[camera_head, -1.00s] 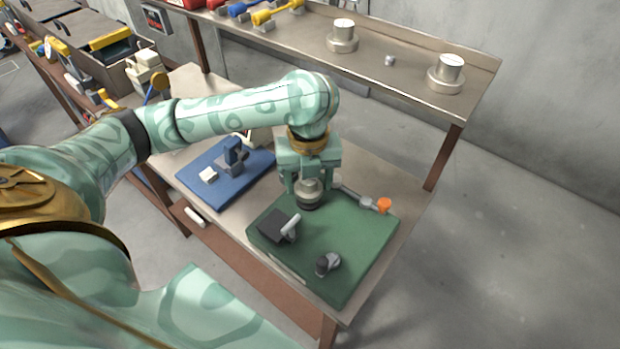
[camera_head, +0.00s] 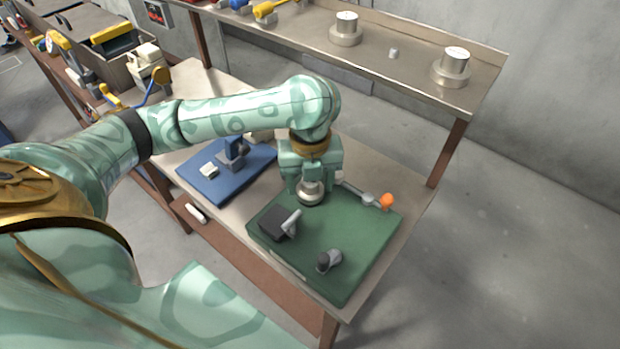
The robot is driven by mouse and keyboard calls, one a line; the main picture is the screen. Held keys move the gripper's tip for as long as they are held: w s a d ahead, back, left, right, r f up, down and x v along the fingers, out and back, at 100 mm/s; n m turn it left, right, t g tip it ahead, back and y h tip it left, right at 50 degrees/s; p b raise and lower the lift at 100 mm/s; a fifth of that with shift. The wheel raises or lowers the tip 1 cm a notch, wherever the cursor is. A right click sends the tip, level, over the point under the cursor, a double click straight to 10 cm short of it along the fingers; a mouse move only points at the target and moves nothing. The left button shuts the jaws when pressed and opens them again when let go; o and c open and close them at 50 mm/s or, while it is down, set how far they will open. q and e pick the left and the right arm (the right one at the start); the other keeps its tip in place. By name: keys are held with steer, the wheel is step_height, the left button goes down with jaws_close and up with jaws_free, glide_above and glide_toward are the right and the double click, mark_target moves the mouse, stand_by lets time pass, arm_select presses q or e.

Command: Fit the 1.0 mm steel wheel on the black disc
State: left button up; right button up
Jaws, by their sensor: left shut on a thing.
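My left gripper (camera_head: 311,188) points down over the far edge of the green mat (camera_head: 345,278). It is shut on a round grey steel wheel (camera_head: 310,194), which shows between and below its fingers. The wheel is at or just above the mat's far edge. The black disc cannot be made out clearly; the wheel and fingers cover the spot where something dark showed below the wheel earlier. I cannot tell whether they touch. The size mark on the wheel is too small to read. My right gripper is not in view.
A blue mat (camera_head: 205,190) lies left. A raised shelf (camera_head: 400,70) with steel spools stands behind.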

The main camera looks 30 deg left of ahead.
arm_select(q)
steer(key=shift+f, duration=0.2)
steer(key=o, duration=1.1)
steer(key=shift+o, duration=0.2)
step_height(320, 180, up, 16)
steer(key=p, duration=0.7)
steer(key=shift+r+p, duration=0.15)
steer(key=shift+p, duration=0.25)
